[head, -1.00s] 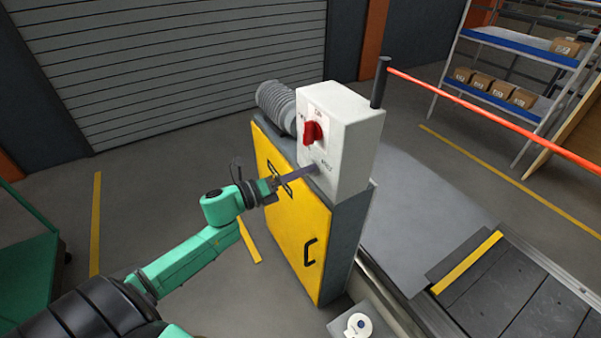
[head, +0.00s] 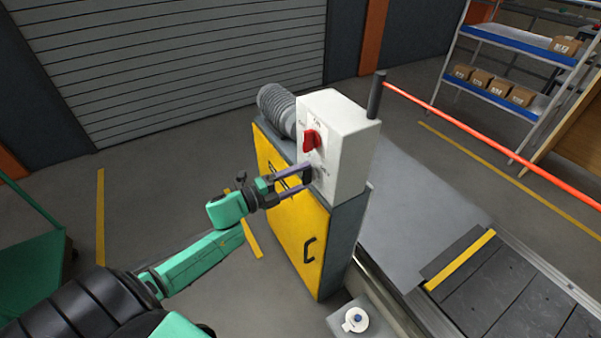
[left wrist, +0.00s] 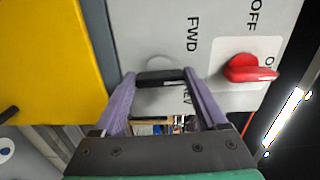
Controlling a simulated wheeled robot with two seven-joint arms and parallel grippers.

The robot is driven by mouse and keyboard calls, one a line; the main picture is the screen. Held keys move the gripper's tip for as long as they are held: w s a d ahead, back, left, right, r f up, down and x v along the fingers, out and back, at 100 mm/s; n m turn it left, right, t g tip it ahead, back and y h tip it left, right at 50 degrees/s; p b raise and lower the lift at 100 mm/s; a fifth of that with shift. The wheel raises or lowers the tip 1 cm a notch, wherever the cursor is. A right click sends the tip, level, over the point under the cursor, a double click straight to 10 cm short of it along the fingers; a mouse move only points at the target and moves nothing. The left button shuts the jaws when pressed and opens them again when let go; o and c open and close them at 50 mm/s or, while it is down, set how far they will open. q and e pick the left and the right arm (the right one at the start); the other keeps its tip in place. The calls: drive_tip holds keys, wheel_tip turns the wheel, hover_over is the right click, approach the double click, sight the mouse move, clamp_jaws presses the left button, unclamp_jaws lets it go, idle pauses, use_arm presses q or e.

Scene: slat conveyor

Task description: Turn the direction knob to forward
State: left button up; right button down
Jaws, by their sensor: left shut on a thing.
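The white control box (head: 345,150) stands on the yellow-doored cabinet. In the left wrist view, the black direction knob (left wrist: 160,77) sits on the box face between the FWD and REV labels. Its bar lies across the picture, spanning the gap between my fingertips. My left gripper (head: 306,181) is at the lower part of the box face, shut on the knob; its two purple fingers also show in the left wrist view (left wrist: 160,82). In the head view the fingers largely hide the knob. My right gripper is not in view.
A red switch (head: 311,140) with ON and OFF labels is just above the direction knob. The cabinet's yellow door (head: 290,225) is below. A red bar (head: 480,140) extends right from a dark post. The slat conveyor (head: 510,285) lies at the lower right.

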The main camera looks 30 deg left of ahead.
use_arm(q)
drive_tip(key=n+p, duration=0.3)
drive_tip(key=n, duration=0.4)
drive_tip(key=shift+n+p, duration=0.3)
drive_tip(key=shift+p, duration=0.05)
idle(0.4)
drive_tip(key=o, duration=1.3)
drive_tip(key=shift+f, duration=0.1)
drive_tip(key=v, duration=1.4)
drive_tip(key=shift+s+a, duration=0.15)
drive_tip(key=shift+s, duration=0.1)
